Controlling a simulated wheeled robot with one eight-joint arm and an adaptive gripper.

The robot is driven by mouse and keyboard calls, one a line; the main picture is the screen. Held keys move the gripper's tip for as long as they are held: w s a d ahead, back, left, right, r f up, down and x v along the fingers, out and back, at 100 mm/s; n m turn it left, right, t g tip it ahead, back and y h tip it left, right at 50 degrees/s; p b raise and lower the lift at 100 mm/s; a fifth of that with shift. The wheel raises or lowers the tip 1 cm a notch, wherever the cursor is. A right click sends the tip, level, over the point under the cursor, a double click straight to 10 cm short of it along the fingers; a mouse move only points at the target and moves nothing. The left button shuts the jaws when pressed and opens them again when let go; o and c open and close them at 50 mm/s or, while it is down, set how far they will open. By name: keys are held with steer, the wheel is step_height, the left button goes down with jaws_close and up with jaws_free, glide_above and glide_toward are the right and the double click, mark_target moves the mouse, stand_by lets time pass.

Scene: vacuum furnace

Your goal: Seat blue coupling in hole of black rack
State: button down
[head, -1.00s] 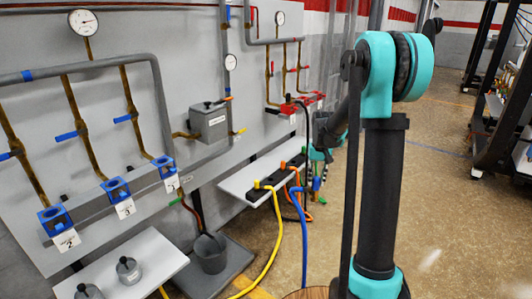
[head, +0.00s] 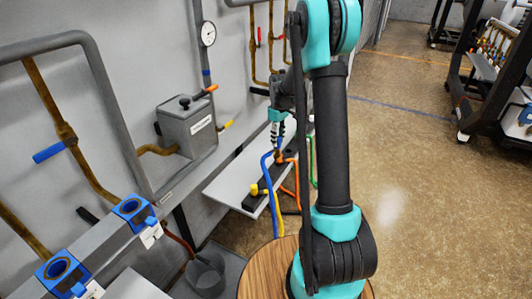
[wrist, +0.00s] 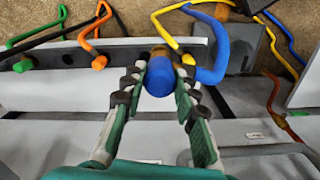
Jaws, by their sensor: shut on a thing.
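My gripper (wrist: 160,80) is shut on the blue coupling (wrist: 158,76), which sits between its two fingertips in the wrist view. The coupling has a brownish end, and a blue hose (wrist: 212,74) runs from it to the right. In the head view my gripper (head: 278,138) is over the shelf beside the wall, with the coupling mostly hidden there. The black rack (wrist: 130,55) passes just beyond the fingertips; its hole is hidden by the coupling and fingers. I cannot tell whether the coupling touches the rack. The rack also shows in the head view (head: 262,188).
Yellow (wrist: 188,59), orange (wrist: 99,62) and green (wrist: 22,66) couplings stand on the rack, with hoses trailing off. The white shelf (head: 225,188) holds the rack. A grey box (head: 187,125) is on the wall to its left.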

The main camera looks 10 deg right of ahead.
steer(key=w+a+f+n, duration=0.1)
steer(key=w+f+n, duration=0.3)
steer(key=f+n, duration=0.5)
steer(key=w+a+f+n, duration=0.2)
steer(key=w+f+n, duration=0.2)
steer(key=f+n, duration=0.6)
steer(key=shift+w+f+n, duration=0.3)
steer(key=shift+w+f, duration=0.1)
steer(key=shift+f, duration=2.4)
steer(key=shift+f, duration=0.3)
steer(key=c, duration=1.1)
jaws_free()
step_height(320, 180, up, 12)
